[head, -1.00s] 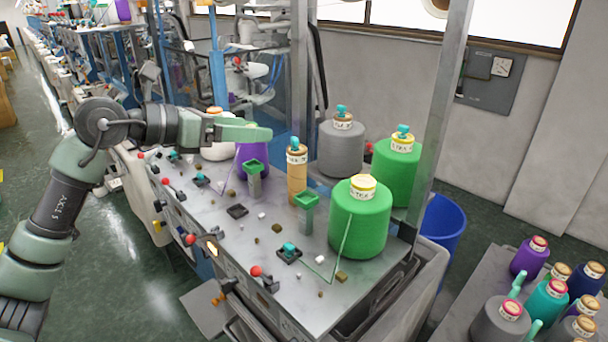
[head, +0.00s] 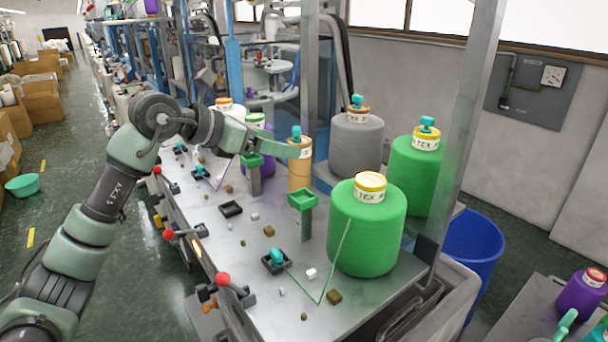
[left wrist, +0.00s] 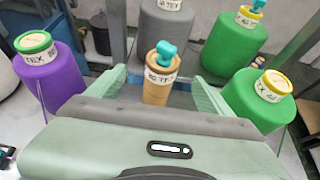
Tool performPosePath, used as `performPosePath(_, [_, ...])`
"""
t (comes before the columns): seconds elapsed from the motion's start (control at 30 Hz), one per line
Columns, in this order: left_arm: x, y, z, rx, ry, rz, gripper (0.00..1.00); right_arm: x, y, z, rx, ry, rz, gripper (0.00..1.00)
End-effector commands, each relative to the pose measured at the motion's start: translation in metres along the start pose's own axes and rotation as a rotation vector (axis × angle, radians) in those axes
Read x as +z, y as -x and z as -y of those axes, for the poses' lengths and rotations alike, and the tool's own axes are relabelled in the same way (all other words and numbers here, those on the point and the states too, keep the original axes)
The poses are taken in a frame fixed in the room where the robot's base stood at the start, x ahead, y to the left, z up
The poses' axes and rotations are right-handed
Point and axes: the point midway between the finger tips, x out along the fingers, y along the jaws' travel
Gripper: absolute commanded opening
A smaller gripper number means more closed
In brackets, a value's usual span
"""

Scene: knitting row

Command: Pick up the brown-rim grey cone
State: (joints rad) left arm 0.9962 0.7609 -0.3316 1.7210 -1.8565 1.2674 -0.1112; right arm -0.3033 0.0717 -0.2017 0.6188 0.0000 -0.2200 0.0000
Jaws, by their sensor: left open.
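The grey cone (head: 356,147) with a brownish rim at its top label stands at the back of the machine table, behind the slim tan cone (head: 299,176). In the left wrist view the grey cone (left wrist: 165,30) is at the top, with its upper end cut off. My left gripper (head: 290,149) is at the tan cone's upper part. In the left wrist view my open left gripper (left wrist: 160,85) has one finger on each side of the tan cone (left wrist: 158,88), apart from the grey cone. My right gripper is not in view.
Green cones (head: 367,230) stand to the right, beside a metal post (head: 462,130). A purple cone (left wrist: 52,80) is at the left in the wrist view. A green-topped post (head: 304,210) stands in front of the tan cone. A blue bin (head: 473,245) is at the right.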

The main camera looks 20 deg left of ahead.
Motion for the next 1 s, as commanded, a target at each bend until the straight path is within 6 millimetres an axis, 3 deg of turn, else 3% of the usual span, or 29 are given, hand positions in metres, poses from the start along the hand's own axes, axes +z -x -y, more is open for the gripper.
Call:
performPosePath(0.3, [0.006, -0.039, 0.003, -0.003, 0.004, 0.0, 0.81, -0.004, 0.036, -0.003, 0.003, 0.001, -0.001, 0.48])
performPosePath(0.47, [0.003, -0.055, 0.002, -0.001, 0.002, 0.0, 0.81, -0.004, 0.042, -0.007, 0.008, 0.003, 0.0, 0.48])
performPosePath(0.7, [0.001, -0.057, 0.002, 0.0, -0.001, 0.001, 0.81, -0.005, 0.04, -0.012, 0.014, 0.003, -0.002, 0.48])
performPosePath(1.0, [0.002, -0.057, 0.002, 0.0, 0.0, 0.001, 0.0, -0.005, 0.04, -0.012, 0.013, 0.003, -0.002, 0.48])
